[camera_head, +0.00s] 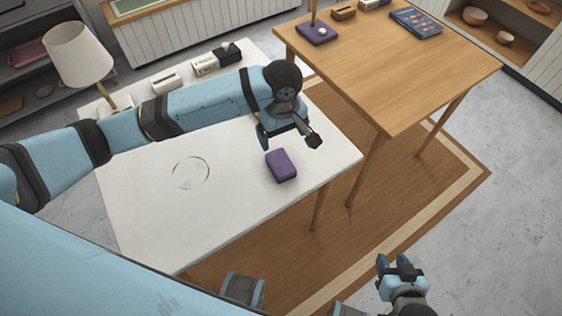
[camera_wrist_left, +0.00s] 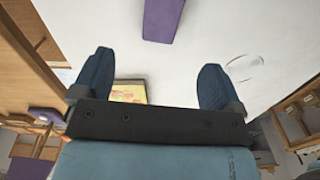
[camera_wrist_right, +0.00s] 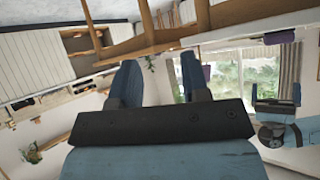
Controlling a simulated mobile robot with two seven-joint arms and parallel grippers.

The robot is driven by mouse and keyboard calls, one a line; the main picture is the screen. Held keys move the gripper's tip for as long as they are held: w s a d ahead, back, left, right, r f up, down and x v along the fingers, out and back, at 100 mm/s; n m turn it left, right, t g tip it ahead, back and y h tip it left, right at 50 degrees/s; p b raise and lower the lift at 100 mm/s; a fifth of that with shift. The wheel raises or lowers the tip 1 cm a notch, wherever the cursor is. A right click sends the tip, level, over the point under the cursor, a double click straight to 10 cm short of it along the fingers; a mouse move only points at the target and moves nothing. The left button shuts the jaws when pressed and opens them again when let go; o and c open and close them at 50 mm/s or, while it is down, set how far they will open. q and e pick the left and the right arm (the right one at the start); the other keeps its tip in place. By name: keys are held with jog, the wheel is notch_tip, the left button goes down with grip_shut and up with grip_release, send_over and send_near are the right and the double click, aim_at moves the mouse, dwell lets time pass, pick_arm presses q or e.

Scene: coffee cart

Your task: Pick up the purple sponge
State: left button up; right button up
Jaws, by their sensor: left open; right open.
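The purple sponge (camera_head: 281,166) lies on the white table (camera_head: 220,205) near its right edge. My left gripper (camera_head: 282,143) is open and empty above the table, just behind the sponge in the head view. In the left wrist view the sponge (camera_wrist_left: 164,18) shows at the top, beyond and between the open fingers (camera_wrist_left: 152,80), apart from them. My right gripper (camera_head: 394,262) is low at the front right, away from the table. It is open and empty in the right wrist view (camera_wrist_right: 158,80).
A wooden table (camera_head: 400,75) stands at the back right with a purple block (camera_head: 317,33) and a blue book (camera_head: 416,22). A lamp (camera_head: 80,55) and small boxes (camera_head: 205,65) are at the white table's far side. The white table's front is clear.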

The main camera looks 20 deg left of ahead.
aim_at(281, 162)
pick_arm(q)
jog(key=f, duration=0.4)
jog(key=f+b, duration=0.1)
jog(key=f, duration=0.4)
jog(key=f+b, duration=0.1)
jog(key=f, duration=0.3)
jog(key=shift+w+a+f, duration=0.1)
jog(key=shift+a+f, duration=0.2)
jog(key=shift+a, duration=0.05)
jog(key=c, duration=1)
